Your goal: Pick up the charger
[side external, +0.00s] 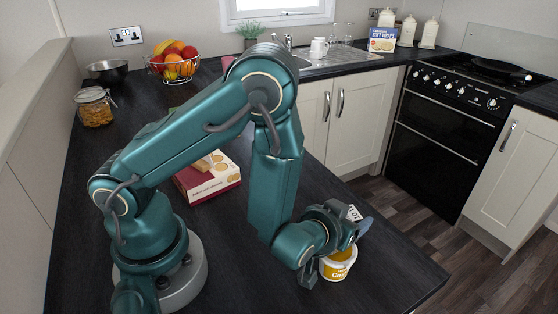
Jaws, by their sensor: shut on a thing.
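My gripper (322,270) is low over the front right part of the dark worktop (230,290). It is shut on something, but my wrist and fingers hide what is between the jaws. I cannot make out a charger for certain. A white and yellow tub (340,266) is right beside the jaws and partly covered by them; I cannot tell whether they touch. A small white piece with dark lettering (354,213) and a blue-grey piece (365,229) show behind my wrist, too small to identify.
A red and cream box (212,181) lies behind my arm. A fruit basket (173,65), dark bowl (108,72) and glass jar (95,108) stand at the back left. The worktop's right edge (390,222) is near my gripper. The front worktop looks clear.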

